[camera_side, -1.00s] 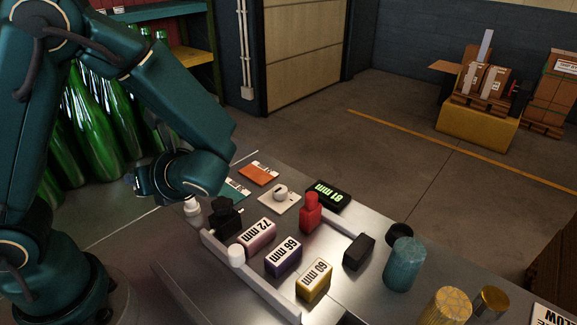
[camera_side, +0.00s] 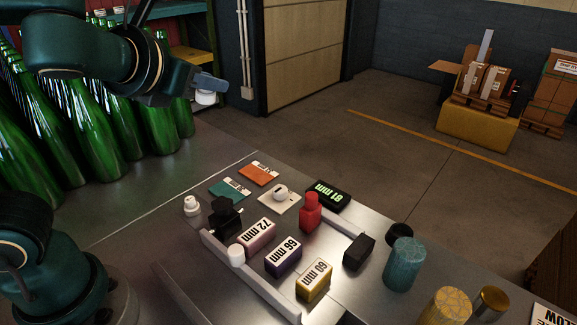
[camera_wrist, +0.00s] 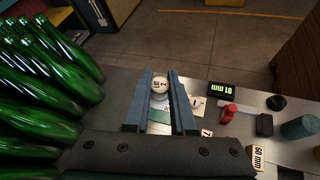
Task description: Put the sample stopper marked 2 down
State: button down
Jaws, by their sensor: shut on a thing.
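A white round stopper (camera_wrist: 159,85), with a mark that looks like a 2 on its top, sits between the blue fingers of my gripper (camera_wrist: 160,78) in the wrist view. In the side view, my gripper (camera_side: 209,84) is high above the table at upper left, shut on this stopper (camera_side: 205,98), whose white lower part shows below the fingers. Below on the table lie an orange card (camera_side: 259,173), a teal card (camera_side: 230,189) and a white card (camera_side: 269,204) with another white stopper (camera_side: 280,191) on it.
Green bottles (camera_side: 100,130) crowd the left. Another white stopper (camera_side: 192,206) stands by a black clamp-like block (camera_side: 225,217). Blocks marked 72 mm (camera_side: 257,234), 66 mm (camera_side: 284,257) and 60 mm (camera_side: 314,281) stand inside a metal rail. A red piece (camera_side: 310,212) and a display (camera_side: 328,194) are beyond.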

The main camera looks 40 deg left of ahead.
jog(key=shift+w+d+r+m+t+h, duration=0.1)
jog(key=shift+w+d+m+t+h, duration=0.25)
jog(key=shift+m+h, duration=0.35)
jog(key=shift+w+f+m+h, duration=0.65)
jog(key=shift+f+m+h, duration=1.25)
jog(key=shift+f, duration=1.4)
jog(key=d+f+m+g+h, duration=0.2)
jog(key=d+m+g+h, duration=0.7)
jog(key=d, duration=1.4)
jog(key=s+d+f+m+g+h, duration=0.1)
jog(key=s+d+f+m+g, duration=0.2)
jog(key=s+d+f, duration=0.1)
jog(key=s+d+f+m+g, duration=0.2)
jog(key=s+d+f+m, duration=0.2)
jog(key=s, duration=0.5)
jog(key=s+d+f+m+g+h, duration=0.1)
jog(key=s+d+f+m+g, duration=0.2)
jog(key=s+d, duration=0.4)
jog(key=shift+d+f+m+g+h, duration=0.3)
jog(key=shift+d+f+g, duration=0.1)
jog(key=shift+f, duration=0.3)
jog(key=shift+s+d+f, duration=0.2)
jog(key=shift+d+f, duration=0.05)
jog(key=shift+f, duration=1.9)
